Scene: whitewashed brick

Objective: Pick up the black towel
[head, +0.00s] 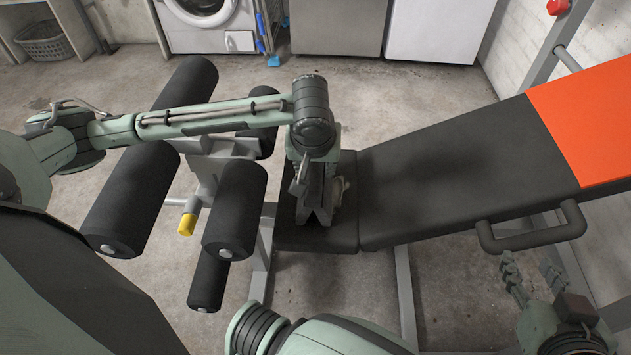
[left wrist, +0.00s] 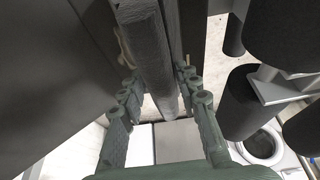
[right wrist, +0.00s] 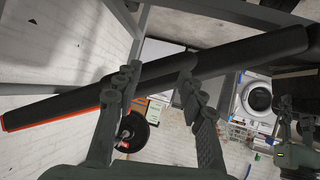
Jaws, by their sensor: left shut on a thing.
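The black towel (left wrist: 143,45) is a long, dark, folded strip between the fingers of my left gripper (left wrist: 163,92) in the left wrist view. In the head view the towel (head: 316,190) stands narrow and upright under my left wrist, over the near end of the black bench seat, largely covered by the gripper. My left gripper (head: 318,195) is shut on it. Whether its lower edge touches the seat I cannot tell. My right gripper (head: 535,285) is open and empty at the lower right; its spread fingers also show in the right wrist view (right wrist: 158,82).
The weight bench (head: 440,170) has an orange end section (head: 590,115) and a side handle (head: 533,235). Black foam rollers (head: 235,210) stand left of the seat. A washing machine (head: 205,22) and a laundry basket (head: 43,42) are at the back. Concrete floor lies open behind the bench.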

